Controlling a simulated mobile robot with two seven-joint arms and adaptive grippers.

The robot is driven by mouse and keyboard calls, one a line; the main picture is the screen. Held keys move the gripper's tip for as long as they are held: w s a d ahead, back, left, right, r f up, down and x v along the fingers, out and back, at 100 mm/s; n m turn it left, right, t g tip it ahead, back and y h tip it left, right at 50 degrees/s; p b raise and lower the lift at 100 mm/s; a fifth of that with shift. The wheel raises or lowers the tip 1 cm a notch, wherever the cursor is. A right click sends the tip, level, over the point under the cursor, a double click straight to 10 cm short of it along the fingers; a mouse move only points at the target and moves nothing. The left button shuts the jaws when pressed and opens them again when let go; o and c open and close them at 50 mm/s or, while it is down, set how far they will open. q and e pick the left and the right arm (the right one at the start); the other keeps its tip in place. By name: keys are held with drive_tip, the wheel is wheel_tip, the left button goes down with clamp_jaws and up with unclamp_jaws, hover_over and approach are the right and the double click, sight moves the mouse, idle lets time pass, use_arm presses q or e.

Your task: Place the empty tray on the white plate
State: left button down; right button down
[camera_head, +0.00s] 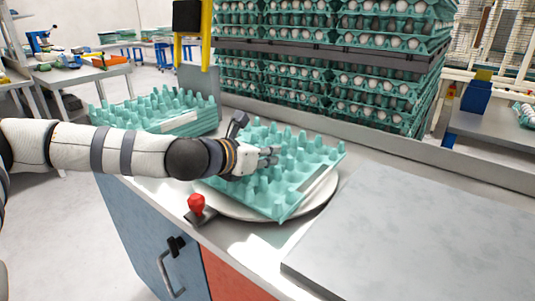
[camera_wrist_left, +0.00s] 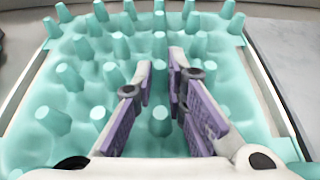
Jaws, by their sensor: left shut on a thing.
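A teal empty egg tray (camera_head: 300,166) lies over the round white plate (camera_head: 318,203) on the counter, and the plate's rim shows at the tray's front and right. My left gripper (camera_head: 272,155) reaches in from the left over the tray. In the left wrist view its two purple-padded fingers (camera_wrist_left: 162,82) point down among the cones of the tray (camera_wrist_left: 75,77), shut on the tray with a cone between them. Whether the tray rests fully on the plate or sits slightly above it is hard to tell. My right gripper is not in view.
A stack of empty teal trays (camera_head: 160,110) stands at the counter's back left. Tall stacks of egg-filled trays (camera_head: 330,60) stand behind. A red button (camera_head: 196,204) sits at the front edge. A grey slab (camera_head: 420,240) lies flat and clear to the right.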

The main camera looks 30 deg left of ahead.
use_arm(q)
drive_tip(key=c, duration=1.6)
unclamp_jaws()
drive_tip(key=shift+f, duration=0.1)
